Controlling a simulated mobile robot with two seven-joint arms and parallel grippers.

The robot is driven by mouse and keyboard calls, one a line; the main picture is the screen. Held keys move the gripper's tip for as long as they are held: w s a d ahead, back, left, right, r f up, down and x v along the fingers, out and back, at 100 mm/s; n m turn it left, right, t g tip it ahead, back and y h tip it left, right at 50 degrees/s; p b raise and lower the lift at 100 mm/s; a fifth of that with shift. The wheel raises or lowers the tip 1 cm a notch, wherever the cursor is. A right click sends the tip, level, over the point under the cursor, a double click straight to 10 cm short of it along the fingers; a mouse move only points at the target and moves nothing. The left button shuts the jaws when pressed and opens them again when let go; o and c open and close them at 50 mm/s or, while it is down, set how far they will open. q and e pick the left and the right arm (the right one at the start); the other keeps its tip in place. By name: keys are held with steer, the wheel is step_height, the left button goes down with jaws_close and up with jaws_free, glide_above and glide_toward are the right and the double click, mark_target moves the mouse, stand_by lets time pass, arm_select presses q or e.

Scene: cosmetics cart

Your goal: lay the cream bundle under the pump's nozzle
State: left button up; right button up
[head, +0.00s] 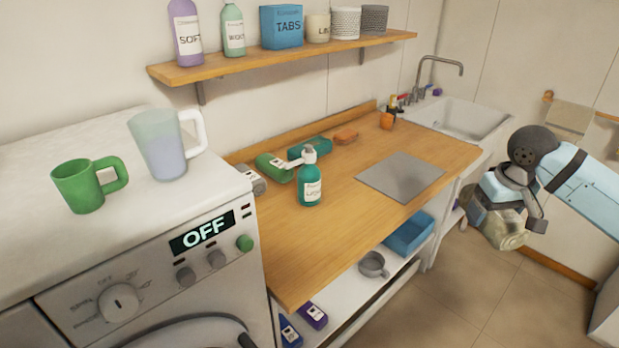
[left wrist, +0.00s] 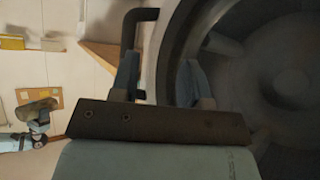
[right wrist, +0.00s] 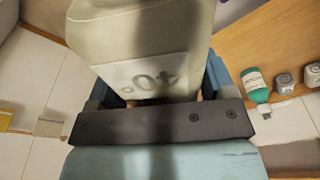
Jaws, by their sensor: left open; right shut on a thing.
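The cream bundle (head: 500,230) is in my right gripper (head: 512,205), off the right of the counter and over the floor. In the right wrist view the bundle (right wrist: 140,25) fills the space between the fingers, and a pale label with "40" faces the camera. The pump bottle (head: 310,188) is teal with a white head and stands upright on the wooden counter; its nozzle (head: 290,162) points left. The bottle also shows in the right wrist view (right wrist: 256,88). My left gripper (left wrist: 155,80) is open and empty by the washer's round door; the head view does not show it.
A grey mat (head: 402,176) lies on the right. The counter (head: 350,220) is clear in front.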

steer(key=shift+a+f, duration=0.1)
steer(key=shift+s+a, duration=0.1)
steer(key=shift+a, duration=0.1)
steer(key=s+a+f+m+p, duration=0.1)
steer(key=s+a+f+p, duration=0.2)
steer(key=s+a+p, duration=0.4)
steer(key=s+a, duration=0.4)
steer(key=a, duration=0.1)
steer(key=shift+m+p, duration=0.3)
steer(key=shift+s+f, duration=0.1)
steer(key=shift+s, duration=0.05)
